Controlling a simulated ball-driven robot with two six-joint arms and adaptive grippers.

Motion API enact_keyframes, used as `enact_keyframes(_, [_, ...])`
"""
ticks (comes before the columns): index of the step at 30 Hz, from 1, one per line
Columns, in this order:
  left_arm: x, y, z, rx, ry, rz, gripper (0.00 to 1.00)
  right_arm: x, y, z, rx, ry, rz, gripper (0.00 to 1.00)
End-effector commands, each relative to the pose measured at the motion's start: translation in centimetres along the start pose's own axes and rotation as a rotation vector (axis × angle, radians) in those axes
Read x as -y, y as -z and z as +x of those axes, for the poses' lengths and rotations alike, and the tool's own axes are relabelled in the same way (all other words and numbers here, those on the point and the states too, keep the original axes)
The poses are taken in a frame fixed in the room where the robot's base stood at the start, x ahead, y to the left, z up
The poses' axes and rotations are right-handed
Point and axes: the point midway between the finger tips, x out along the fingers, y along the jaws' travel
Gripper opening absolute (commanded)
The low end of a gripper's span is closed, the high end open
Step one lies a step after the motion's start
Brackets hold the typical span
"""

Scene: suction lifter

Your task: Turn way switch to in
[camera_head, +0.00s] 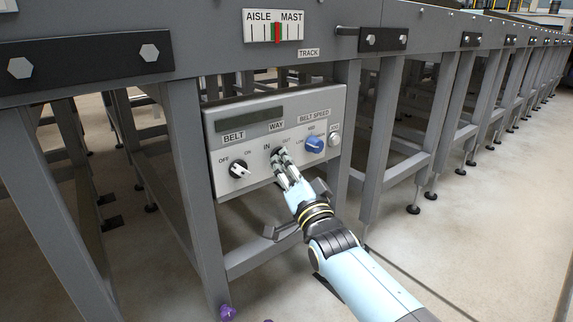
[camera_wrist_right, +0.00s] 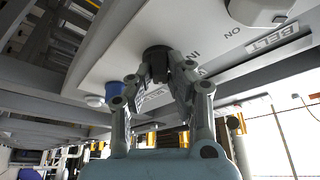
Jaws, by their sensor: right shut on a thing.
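The grey control panel (camera_head: 270,190) is fixed to the conveyor frame. The way switch (camera_wrist_right: 158,58) is a dark knob in the middle of the panel, under the WAY label (camera_head: 276,126) and beside the IN mark. My right gripper (camera_head: 280,157) reaches up to it from the lower right and covers most of it in the head view. In the right wrist view, the two fingers (camera_wrist_right: 160,80) are closed around the knob from both sides. Which way the knob points cannot be told. My left gripper is not in view.
On the same panel, the belt switch (camera_head: 239,170) sits to the left and the blue belt speed knob (camera_head: 315,144) close to the right. A small round button (camera_head: 334,140) is at the far right. Frame legs (camera_head: 205,220) stand around the panel.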

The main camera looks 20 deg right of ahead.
Motion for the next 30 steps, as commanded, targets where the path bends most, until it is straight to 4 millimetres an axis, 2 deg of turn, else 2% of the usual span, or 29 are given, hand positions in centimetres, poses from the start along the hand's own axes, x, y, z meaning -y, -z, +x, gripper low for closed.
enact_keyframes(8, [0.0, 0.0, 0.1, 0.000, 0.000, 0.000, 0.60, -0.1, 0.0, 0.0, 0.000, 0.014, -0.033, 0.00])
enact_keyframes(14, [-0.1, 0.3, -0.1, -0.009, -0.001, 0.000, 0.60, -0.2, 0.0, 0.0, 0.001, 0.053, -0.129, 0.00])
enact_keyframes(30, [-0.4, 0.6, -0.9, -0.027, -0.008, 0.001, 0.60, -0.6, 0.1, 0.1, 0.001, 0.242, -0.586, 0.00])
